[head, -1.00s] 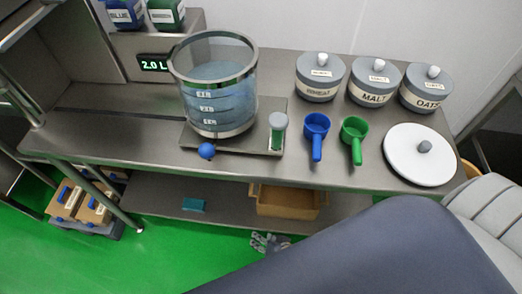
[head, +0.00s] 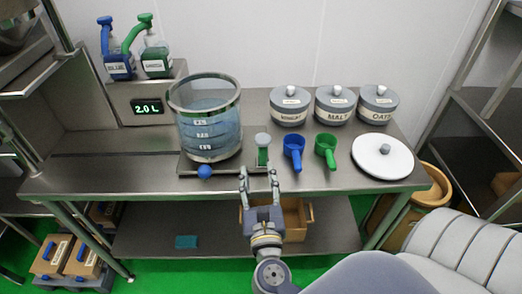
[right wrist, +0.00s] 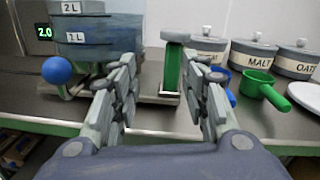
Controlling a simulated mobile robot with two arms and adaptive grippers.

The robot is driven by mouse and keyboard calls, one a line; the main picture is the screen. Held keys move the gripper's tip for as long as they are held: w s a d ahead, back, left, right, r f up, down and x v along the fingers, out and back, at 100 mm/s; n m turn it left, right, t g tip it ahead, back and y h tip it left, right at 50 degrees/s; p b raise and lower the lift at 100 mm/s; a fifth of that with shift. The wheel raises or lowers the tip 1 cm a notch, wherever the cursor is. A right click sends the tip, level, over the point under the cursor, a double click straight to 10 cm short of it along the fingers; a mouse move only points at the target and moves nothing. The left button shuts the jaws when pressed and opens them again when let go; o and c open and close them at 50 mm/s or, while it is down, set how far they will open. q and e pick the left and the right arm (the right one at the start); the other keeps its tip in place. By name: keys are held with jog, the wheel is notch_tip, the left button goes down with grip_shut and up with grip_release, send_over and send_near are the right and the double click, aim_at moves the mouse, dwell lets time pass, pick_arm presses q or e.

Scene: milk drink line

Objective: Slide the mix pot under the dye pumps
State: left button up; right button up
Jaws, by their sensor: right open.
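The mix pot (head: 209,125) is a clear cylinder with a metal rim, holding bluish liquid, on a flat metal base (head: 190,168) with a blue ball knob (head: 205,171) and a green handle with a grey cap (head: 262,152). The blue dye pump (head: 117,62) and green dye pump (head: 156,58) stand on a ledge behind and left of the pot. My right gripper (head: 259,174) is open in front of the green handle. In the right wrist view the handle (right wrist: 172,72) stands beyond and between the spread fingers, with the pot (right wrist: 95,35) to the left. My left gripper is out of view.
A display (head: 146,107) reads 2.0 L below the pumps. Blue (head: 294,150) and green (head: 326,149) scoops, lidded jars (head: 335,105) and a white round lid (head: 382,157) lie right of the pot. The counter left of the pot (head: 110,150) is clear.

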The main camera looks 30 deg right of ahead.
aim_at(263, 152)
jog(key=w+d+p, duration=0.1)
jog(key=w+d, duration=0.1)
jog(key=w+d+m+p, duration=0.1)
jog(key=w+d, duration=0.1)
jog(key=w, duration=0.1)
jog(key=w+d+m+g+h+p, duration=0.1)
jog(key=w+d, duration=0.1)
jog(key=w, duration=0.1)
jog(key=shift+w+d, duration=0.15)
jog(key=shift+d, duration=0.2)
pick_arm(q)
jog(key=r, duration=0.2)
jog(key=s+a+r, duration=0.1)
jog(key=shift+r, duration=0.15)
pick_arm(e)
grip_shut()
